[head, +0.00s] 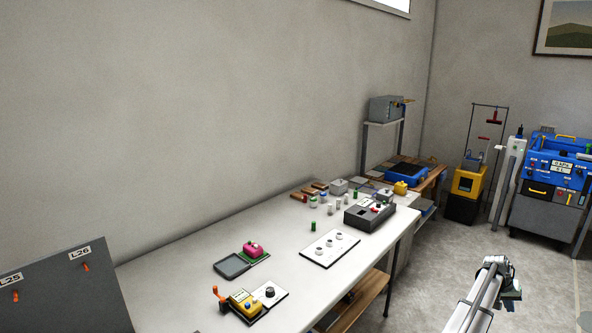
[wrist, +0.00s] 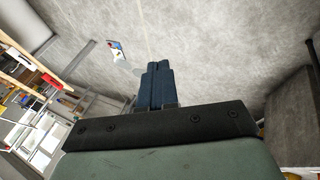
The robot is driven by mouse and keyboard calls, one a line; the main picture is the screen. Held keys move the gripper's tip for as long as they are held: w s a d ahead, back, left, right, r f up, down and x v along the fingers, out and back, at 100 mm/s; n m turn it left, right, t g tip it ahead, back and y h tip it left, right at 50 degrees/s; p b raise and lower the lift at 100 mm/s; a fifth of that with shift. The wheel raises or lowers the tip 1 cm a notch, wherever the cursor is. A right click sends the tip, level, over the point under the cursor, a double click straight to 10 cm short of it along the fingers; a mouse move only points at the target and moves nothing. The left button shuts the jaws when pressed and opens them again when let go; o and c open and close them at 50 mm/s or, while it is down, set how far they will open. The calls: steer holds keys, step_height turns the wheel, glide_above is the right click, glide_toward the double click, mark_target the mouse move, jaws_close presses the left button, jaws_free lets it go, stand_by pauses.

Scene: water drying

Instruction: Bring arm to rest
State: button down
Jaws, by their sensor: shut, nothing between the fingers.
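My arm shows at the lower right of the head view, over the floor to the right of the long white table (head: 180,275). In the wrist view my gripper (wrist: 158,68) has its two dark fingers together, with nothing between them. The fingers point out over the bare floor, apart from any object.
The table holds a yellow device (head: 243,304), a pink item (head: 253,248), a white board (head: 329,248) and a dark grey box (head: 369,215). A blue machine (head: 548,170) stands at the far right. Floor (head: 440,245) around my arm is clear.

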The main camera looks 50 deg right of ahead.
steer(key=s+a+f+g+y, duration=0.1)
steer(key=s+a+f, duration=0.35)
steer(key=f, duration=0.35)
steer(key=w+a+f+n+t+y, duration=0.1)
steer(key=w+a+f+n+y, duration=0.15)
steer(key=w+a+f, duration=1.65)
steer(key=w+a+f+n+y, duration=0.1)
steer(key=w+a+f, duration=0.4)
steer(key=a, duration=0.4)
steer(key=w+a+f+n+y, duration=0.1)
steer(key=w+a+f+n, duration=0.1)
steer(key=w+a+f, duration=0.55)
steer(key=w+a+r+n, duration=0.15)
steer(key=w+a, duration=0.35)
steer(key=a, duration=1)
steer(key=w+a+r+n, duration=0.1)
steer(key=w+a+n, duration=0.3)
steer(key=a, duration=1)
steer(key=s+a+r+n+g, duration=0.1)
steer(key=s+a+r+n, duration=0.1)
steer(key=a, duration=0.9)
steer(key=s+a+r+n+g+h, duration=0.1)
steer(key=s+a+r+n, duration=0.1)
steer(key=a, duration=0.9)
steer(key=shift+s+r+n, duration=0.2)
steer(key=shift+s+n, duration=0.05)
steer(key=shift+n, duration=0.35)
steer(key=shift+h, duration=0.25)
